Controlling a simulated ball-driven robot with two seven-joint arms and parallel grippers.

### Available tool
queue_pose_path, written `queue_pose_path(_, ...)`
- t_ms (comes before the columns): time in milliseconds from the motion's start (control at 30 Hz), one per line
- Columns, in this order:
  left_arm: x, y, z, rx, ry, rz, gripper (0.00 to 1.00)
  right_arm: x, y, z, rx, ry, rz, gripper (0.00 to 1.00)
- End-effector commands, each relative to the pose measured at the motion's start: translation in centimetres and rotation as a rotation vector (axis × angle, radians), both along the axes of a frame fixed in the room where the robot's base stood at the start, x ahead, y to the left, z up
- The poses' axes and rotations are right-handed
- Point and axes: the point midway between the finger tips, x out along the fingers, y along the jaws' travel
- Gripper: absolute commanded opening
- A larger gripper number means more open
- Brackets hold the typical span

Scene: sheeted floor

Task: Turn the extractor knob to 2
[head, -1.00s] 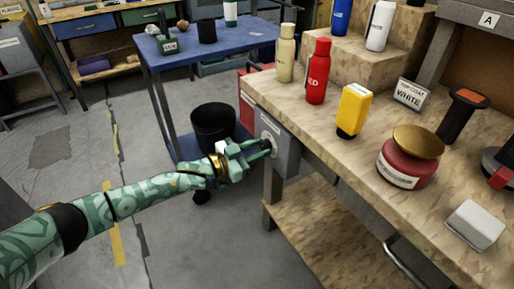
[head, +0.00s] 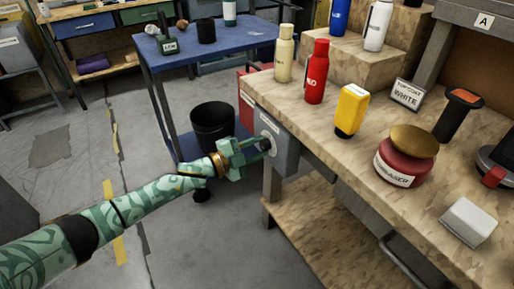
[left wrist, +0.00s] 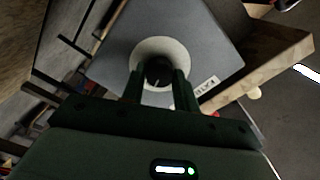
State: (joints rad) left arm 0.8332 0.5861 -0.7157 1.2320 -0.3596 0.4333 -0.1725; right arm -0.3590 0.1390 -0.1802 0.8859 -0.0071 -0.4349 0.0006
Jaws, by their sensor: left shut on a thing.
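The extractor knob (left wrist: 158,72) is a dark round knob on a pale round dial (left wrist: 160,50). The dial sits on a grey box (head: 284,146) fixed to the near left end of the workbench. My left gripper (head: 264,146) reaches the front of this box, and in the left wrist view its two fingers (left wrist: 158,88) are closed on either side of the knob. A pale mark shows on the knob, but the dial's numbers cannot be read. A small label (left wrist: 207,85) is on the box. My right gripper is not in view.
The workbench (head: 310,120) holds a cream bottle (head: 284,55), a red bottle (head: 317,72), a yellow bottle (head: 351,110) and a red jar (head: 404,160). A black bin (head: 212,126) and a blue cart (head: 163,62) stand behind my left arm. Open floor lies around the arm.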

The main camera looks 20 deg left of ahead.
Motion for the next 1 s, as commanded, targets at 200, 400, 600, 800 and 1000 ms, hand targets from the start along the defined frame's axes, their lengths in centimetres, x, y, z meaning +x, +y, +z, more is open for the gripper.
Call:
queue_pose_path(200, -0.08, 0.02, -0.26, 0.07, -0.049, 0.0, 0.07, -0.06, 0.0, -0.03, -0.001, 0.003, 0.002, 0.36)
queue_pose_path(400, -0.07, 0.03, -0.25, 0.096, -0.069, 0.0, 0.07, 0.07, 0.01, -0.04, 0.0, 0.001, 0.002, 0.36)
queue_pose_path(600, -0.09, 0.03, -0.27, 0.101, -0.073, 0.0, 0.07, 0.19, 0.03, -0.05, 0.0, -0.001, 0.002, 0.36)
queue_pose_path(800, -0.1, 0.02, -0.28, 0.1, -0.071, -0.001, 0.07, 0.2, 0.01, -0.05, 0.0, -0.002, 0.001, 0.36)
queue_pose_path(1000, -0.07, 0.01, -0.19, 0.099, -0.073, -0.001, 0.52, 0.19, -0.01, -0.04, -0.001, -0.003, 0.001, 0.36)
